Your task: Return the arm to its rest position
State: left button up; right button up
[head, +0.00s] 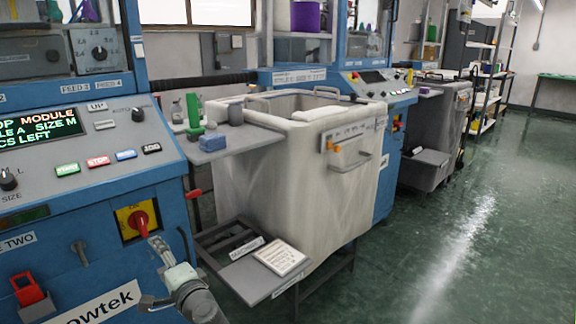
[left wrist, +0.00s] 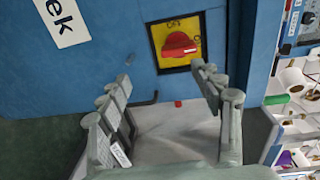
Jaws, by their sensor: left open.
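My left gripper (head: 152,272) is low in the head view, in front of the blue knitting machine's front panel (head: 110,262). Its fingers are spread, with nothing between them. In the left wrist view, the open gripper (left wrist: 162,78) points toward a red rotary switch (left wrist: 179,45) on a yellow plate. The switch lies beyond the fingertips and does not appear gripped. In the head view, the switch (head: 139,221) is just above the gripper; one finger overlaps the area close below it, and I cannot tell the exact gap. My right gripper is not visible.
A large pale fabric bin (head: 300,185) stands right of the machine. A small grey shelf (head: 240,143) holds bottles and blocks. A low grey tray (head: 250,283) with a white card (head: 280,258) juts out near my arm. Green floor (head: 450,230) is clear at right.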

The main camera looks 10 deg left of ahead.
pick_arm(q)
jog(key=s+d+f+n+g+h, duration=0.1)
jog(key=s+f+g+h, duration=0.15)
jog(key=s+f, duration=0.55)
jog(key=s+f+n+g+h, duration=0.15)
jog(key=s+f+h, duration=0.3)
jog(key=f, duration=0.85)
jog(key=s+d+f+n+g+h, duration=0.2)
jog(key=s+f, duration=0.3)
jog(key=s, duration=0.3)
jog(key=s+d+f+n+g+h, duration=0.2)
jog(key=s+d+f, duration=0.3)
jog(key=s, duration=0.4)
jog(key=shift+s+f+h, duration=0.25)
jog(key=shift+f+h, duration=0.15)
jog(key=shift+f, duration=0.15)
jog(key=shift+c, duration=0.4)
